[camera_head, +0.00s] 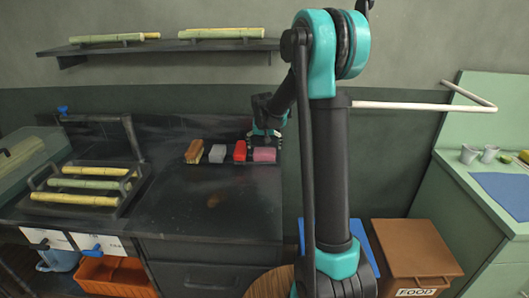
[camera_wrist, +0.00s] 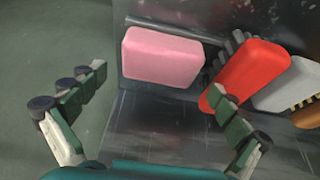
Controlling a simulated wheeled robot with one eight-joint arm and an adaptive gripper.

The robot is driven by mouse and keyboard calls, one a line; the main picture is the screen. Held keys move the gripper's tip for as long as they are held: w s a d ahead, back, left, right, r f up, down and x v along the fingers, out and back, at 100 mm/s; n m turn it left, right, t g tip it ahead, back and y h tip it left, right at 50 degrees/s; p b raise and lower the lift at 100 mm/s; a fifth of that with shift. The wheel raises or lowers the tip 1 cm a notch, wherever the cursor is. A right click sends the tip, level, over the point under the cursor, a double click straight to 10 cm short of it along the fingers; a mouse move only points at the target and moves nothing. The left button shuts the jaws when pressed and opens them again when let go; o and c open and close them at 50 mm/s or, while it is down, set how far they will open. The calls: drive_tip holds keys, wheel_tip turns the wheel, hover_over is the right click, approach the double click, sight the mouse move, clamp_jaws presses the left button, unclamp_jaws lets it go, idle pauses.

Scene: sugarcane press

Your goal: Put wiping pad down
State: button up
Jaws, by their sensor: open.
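A pink pad (camera_wrist: 162,57) rests on the dark counter (camera_wrist: 140,125) near its edge, at the right end of a row of cleaning items. It also shows in the head view (camera_head: 264,155), just below my gripper (camera_head: 266,137). In the wrist view my gripper (camera_wrist: 156,82) is open, with one finger on each side and nothing held. The pink pad lies just beyond the fingertips, apart from the left one. The right fingertip overlaps the red pad (camera_wrist: 252,73) in the picture; I cannot tell whether they touch. Which pad is the wiping pad is not marked.
A grey-white block (camera_head: 217,153) and a brown brush (camera_head: 194,151) continue the row leftward. A black tray (camera_head: 112,205) with cane stands on the left. The counter's front middle (camera_head: 215,205) is clear. A wall shelf (camera_head: 165,47) holds more cane.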

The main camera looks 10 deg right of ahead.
drive_tip(key=d+v, duration=0.1)
drive_tip(key=v, duration=0.7)
drive_tip(key=s+d+f, duration=0.1)
drive_tip(key=s+f, duration=0.3)
drive_tip(key=s, duration=0.7)
drive_tip(key=s+d+f+n, duration=0.1)
drive_tip(key=s+f, duration=0.3)
drive_tip(key=s, duration=0.7)
drive_tip(key=s+d+f+n, duration=0.1)
drive_tip(key=s+f, duration=0.4)
drive_tip(key=s, duration=0.6)
drive_tip(key=shift+s+d+y, duration=0.4)
